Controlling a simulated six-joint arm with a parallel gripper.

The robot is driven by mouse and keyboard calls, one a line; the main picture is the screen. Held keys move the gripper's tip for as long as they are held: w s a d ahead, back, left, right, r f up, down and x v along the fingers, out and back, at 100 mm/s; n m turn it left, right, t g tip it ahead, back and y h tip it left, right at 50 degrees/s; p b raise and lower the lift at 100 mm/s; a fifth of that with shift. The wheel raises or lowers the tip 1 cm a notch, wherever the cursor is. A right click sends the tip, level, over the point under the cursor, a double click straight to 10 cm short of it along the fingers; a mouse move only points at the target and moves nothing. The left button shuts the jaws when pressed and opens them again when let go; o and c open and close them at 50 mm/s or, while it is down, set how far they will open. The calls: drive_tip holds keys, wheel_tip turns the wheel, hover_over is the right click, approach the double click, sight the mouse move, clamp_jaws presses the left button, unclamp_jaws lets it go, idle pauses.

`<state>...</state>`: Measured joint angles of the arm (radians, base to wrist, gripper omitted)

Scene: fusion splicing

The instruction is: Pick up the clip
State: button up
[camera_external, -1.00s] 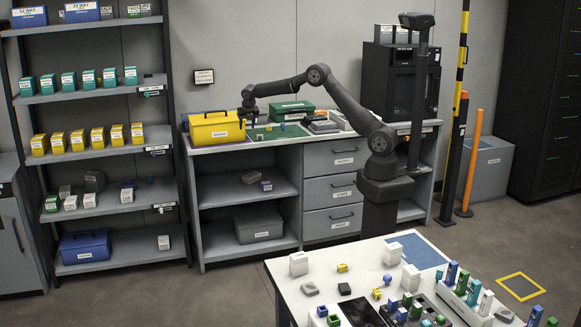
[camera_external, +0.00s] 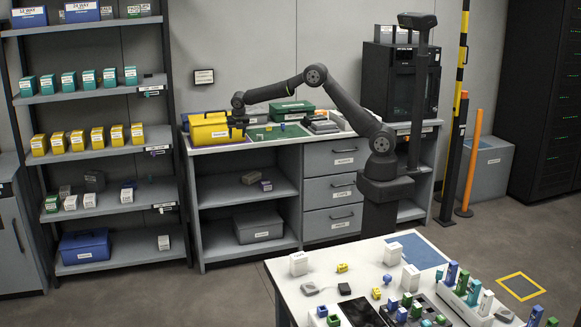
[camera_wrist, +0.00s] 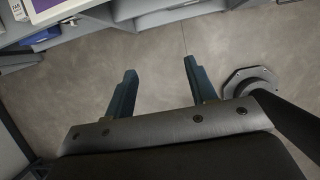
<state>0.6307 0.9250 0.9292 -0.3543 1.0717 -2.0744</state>
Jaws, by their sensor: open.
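My gripper (camera_wrist: 158,72) is open in the wrist view, its two dark blue fingers spread with only grey floor seen between them. In the external view my gripper (camera_external: 237,122) is small and dark, in front of the right end of the yellow box on the back counter; its fingers are too small to make out. I cannot tell which thing is the clip. Small yellow pieces (camera_external: 342,268) and blue pieces (camera_external: 376,293) lie on the near white table, too small to identify. No clip shows in the wrist view.
The back counter holds the yellow box (camera_external: 207,131), a green case (camera_external: 292,110) and a green mat (camera_external: 262,134) with small items. A shelf rack (camera_external: 100,152) stands at left. The near table (camera_external: 318,285) carries white boxes and a rack of coloured pieces. Floor between is clear.

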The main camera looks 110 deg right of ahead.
drive_tip(key=shift+c, duration=0.4)
drive_tip(key=shift+c, duration=0.6)
